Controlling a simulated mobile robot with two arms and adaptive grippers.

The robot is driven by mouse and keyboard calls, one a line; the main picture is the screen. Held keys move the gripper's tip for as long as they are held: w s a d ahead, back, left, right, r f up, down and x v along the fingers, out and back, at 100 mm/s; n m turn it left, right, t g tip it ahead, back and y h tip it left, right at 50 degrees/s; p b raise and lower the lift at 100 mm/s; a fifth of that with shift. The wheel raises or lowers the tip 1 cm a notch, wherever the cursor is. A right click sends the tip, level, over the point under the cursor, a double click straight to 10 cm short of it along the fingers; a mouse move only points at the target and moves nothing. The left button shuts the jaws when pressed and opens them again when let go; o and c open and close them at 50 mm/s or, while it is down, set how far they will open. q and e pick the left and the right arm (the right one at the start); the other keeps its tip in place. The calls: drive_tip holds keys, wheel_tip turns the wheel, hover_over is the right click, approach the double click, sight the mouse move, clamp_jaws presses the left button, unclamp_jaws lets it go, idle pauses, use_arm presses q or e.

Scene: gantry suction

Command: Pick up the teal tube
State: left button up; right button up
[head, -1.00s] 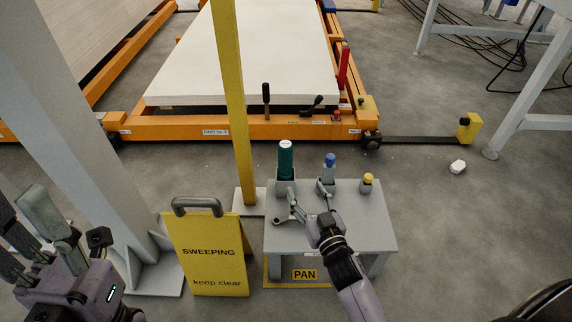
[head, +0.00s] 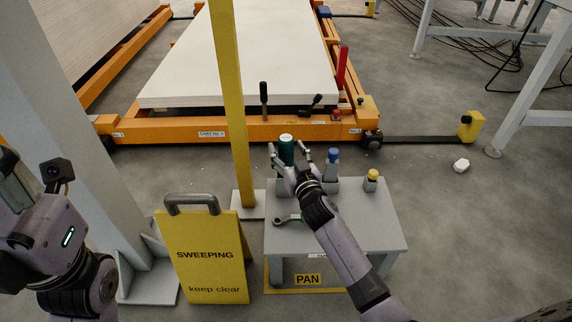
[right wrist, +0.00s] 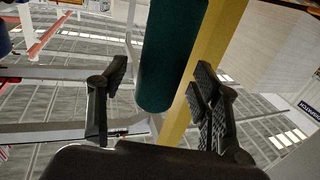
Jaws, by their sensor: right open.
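The teal tube (head: 286,150) stands upright with its pale cap up, at the back left of the small grey table (head: 380,232). Its lower part is hidden behind my right gripper (head: 288,152). That gripper is open, its two fingers on either side of the tube. In the right wrist view the tube (right wrist: 172,55) lies between the spread fingers (right wrist: 160,90), with a gap visible at the left finger. Whether the right finger touches it I cannot tell. My left gripper (head: 14,185) is cut off at the left edge, so its jaws do not show.
A blue-topped piece (head: 333,155) and a yellow-topped piece (head: 373,175) stand right of the tube. A wrench (head: 287,219) lies on the table. A yellow post (head: 236,110) rises close left, behind a yellow sweeping sign (head: 203,255). An orange cart (head: 180,132) is behind.

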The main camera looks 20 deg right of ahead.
drive_tip(key=shift+w, duration=0.75)
drive_tip(key=shift+c, duration=0.3)
drive_tip(key=shift+r, duration=0.15)
clamp_jaws()
